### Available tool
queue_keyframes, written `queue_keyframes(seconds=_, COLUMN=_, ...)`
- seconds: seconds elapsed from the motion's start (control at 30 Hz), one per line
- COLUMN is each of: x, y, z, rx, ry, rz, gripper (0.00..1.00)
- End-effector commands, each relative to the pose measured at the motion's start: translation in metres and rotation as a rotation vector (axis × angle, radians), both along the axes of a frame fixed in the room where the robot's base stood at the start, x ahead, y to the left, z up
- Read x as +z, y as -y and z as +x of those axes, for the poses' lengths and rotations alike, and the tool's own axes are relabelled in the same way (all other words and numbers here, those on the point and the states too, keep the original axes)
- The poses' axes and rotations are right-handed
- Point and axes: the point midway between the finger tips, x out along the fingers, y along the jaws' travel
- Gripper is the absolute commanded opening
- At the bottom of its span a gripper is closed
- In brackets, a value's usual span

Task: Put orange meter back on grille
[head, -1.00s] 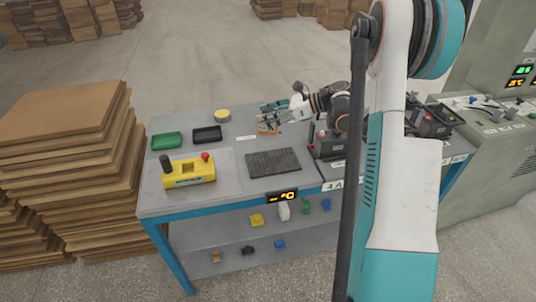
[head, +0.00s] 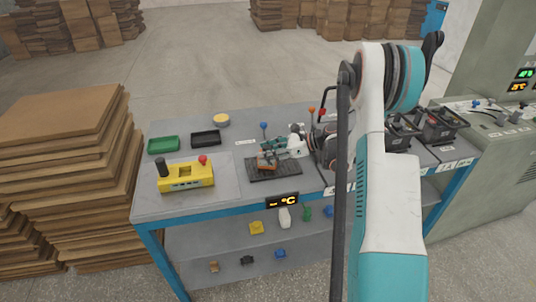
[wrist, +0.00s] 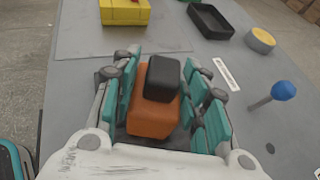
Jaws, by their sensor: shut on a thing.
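The orange meter (head: 266,160) has a dark block on its top and sits between my gripper's teal fingers; it also shows in the wrist view (wrist: 150,115). My gripper (head: 268,156) is shut on it from both sides. In the head view the meter is over the black grille (head: 287,175), near its middle. I cannot tell whether the meter touches the grille.
A yellow box with a red button (head: 186,176) stands left of the grille. A green tray (head: 164,145), a black tray (head: 206,138) and a yellow disc (head: 222,119) lie behind. A blue-topped post (head: 263,127) rises behind the grille. Black devices (head: 438,124) stand at right.

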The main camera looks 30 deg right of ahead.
Motion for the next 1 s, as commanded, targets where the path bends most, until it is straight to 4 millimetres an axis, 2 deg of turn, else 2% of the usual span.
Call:
queue_keyframes(seconds=0.3, x=-0.002, y=0.000, z=0.000, rx=0.000, ry=0.001, rz=0.001, gripper=0.07)
queue_keyframes(seconds=0.33, x=-0.001, y=0.000, z=0.000, rx=0.000, ry=0.000, rz=0.000, gripper=0.48)
queue_keyframes(seconds=0.4, x=-0.001, y=0.000, z=0.000, rx=0.000, ry=0.000, rz=0.000, gripper=0.61)
queue_keyframes(seconds=0.8, x=0.002, y=0.000, z=0.000, rx=0.000, ry=0.000, rz=0.000, gripper=0.61)
queue_keyframes(seconds=1.0, x=0.014, y=0.022, z=-0.016, rx=-0.004, ry=-0.001, rz=0.000, gripper=0.61)
